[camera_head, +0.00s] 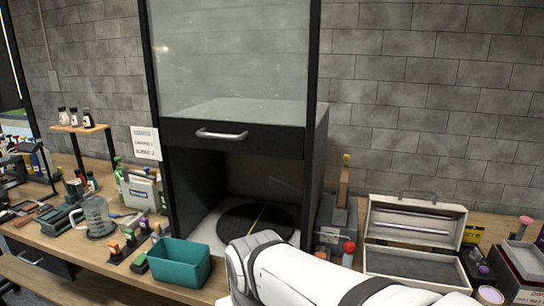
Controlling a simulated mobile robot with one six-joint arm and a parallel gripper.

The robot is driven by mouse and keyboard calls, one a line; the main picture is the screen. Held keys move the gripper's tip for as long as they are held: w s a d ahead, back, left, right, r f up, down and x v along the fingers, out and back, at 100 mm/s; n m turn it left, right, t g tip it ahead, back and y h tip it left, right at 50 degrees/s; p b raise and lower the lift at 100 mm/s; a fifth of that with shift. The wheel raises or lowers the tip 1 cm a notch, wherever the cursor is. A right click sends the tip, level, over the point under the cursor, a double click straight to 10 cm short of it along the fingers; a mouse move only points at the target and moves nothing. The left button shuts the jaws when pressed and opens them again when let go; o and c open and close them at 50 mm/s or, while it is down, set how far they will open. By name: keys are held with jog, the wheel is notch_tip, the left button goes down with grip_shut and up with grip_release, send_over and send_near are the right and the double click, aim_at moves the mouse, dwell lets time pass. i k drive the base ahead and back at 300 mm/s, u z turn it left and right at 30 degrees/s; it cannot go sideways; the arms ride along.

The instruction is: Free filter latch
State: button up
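I cannot pick out a filter latch for certain. A black cabinet (188,193) stands on the bench with its glass-panelled front door (230,60) raised. The door has a silver handle (222,134). Inside the open lower bay is a black round disc (250,219) with a thin yellow line on it, on a pale base. A grey box-shaped unit (331,235) with a small label stands right of the cabinet. A red-topped piece (349,248) shows in front of it. My white arm crosses the lower middle of the picture, in front of the cabinet. My gripper does not show.
A teal bin (180,263) sits at the bench's front edge. An open, pale metal toolbox (414,227) stands right of the grey unit. A glass jug (96,215), bottles and small tools crowd the left bench. A small wooden shelf (80,128) holds bottles. Little bench is free.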

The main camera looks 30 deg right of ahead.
aim_at(346, 158)
jog(key=u, duration=0.05)
jog(key=k, duration=0.7)
jog(key=z, duration=1.4)
jog(key=i, duration=1)
jog(key=z, duration=0.05)
